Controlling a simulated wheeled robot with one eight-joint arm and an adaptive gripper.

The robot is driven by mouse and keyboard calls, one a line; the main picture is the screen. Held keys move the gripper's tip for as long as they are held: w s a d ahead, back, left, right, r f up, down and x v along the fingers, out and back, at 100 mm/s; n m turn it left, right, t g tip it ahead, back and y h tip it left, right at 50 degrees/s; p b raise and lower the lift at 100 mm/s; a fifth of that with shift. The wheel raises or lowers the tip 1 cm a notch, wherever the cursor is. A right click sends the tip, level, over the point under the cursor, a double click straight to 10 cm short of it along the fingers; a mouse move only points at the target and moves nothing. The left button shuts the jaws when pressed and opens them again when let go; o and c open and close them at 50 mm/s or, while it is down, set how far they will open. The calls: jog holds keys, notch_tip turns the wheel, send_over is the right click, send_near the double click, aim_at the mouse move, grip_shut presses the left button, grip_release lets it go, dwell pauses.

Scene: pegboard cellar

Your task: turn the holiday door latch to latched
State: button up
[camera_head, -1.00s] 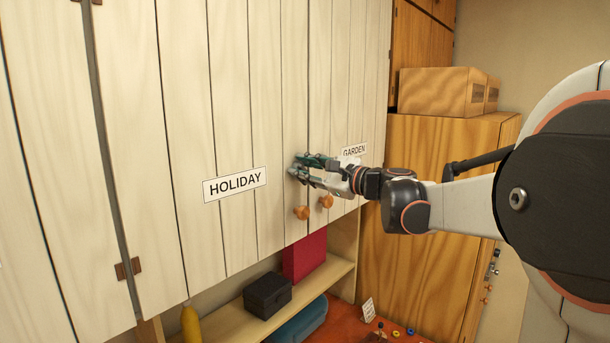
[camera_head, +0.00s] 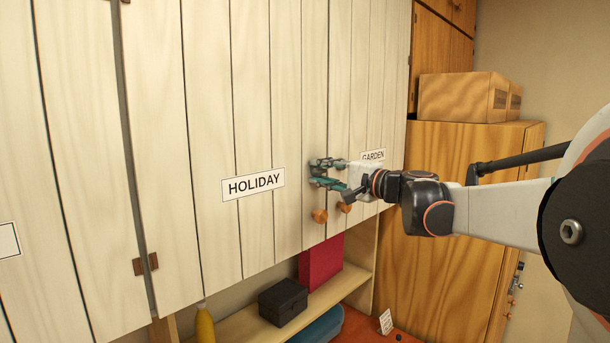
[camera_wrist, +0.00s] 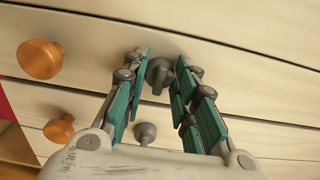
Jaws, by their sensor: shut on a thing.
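The white plank holiday door carries a HOLIDAY sign (camera_head: 253,184) and has an orange knob (camera_head: 319,216) low at its right edge. In the wrist view a grey holiday door latch (camera_wrist: 160,74) sits near the door seam, between the teal-padded fingers of my gripper (camera_wrist: 160,82). My gripper is shut on this latch, though the pads hide part of its sides. In the head view my gripper (camera_head: 325,173) covers the latch above the knobs. The latch's exact angle is hard to tell.
The garden door, with its GARDEN sign (camera_head: 373,155), adjoins on the right. Its orange knob (camera_wrist: 58,129) and a second grey latch (camera_wrist: 145,132) are close to my gripper. Below are a shelf with a black box (camera_head: 283,301) and a red box (camera_head: 321,262).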

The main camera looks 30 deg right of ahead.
dwell(0.4)
jog(key=o, duration=1.1)
jog(key=shift+c, duration=0.2)
jog(key=shift+a, duration=0.1)
